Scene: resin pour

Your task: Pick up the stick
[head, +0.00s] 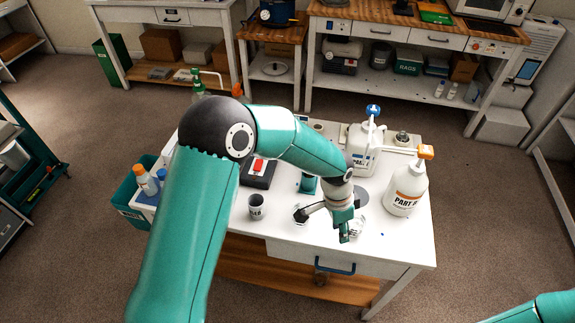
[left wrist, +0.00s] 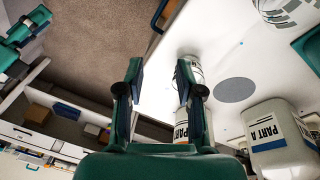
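I cannot make out the stick in either view; it may be hidden or too small to tell. My left gripper (head: 346,228) is over the front right part of the white table (head: 290,240), close to a clear cup (head: 357,227). The left wrist view shows its two fingers (left wrist: 160,78) apart, with nothing held between them. A clear cup with markings (left wrist: 191,68) shows behind the right-hand finger in that view. My right gripper is out of view; only a piece of my right arm shows at the lower right of the head view.
An orange-topped bottle (head: 405,190) and a blue-topped bottle (head: 362,158) stand right of and behind the gripper. A grey cup (head: 257,207) stands left, near a dark scale-like device (head: 259,172). A green bin (head: 131,205) is beside the table. The front right corner is clear.

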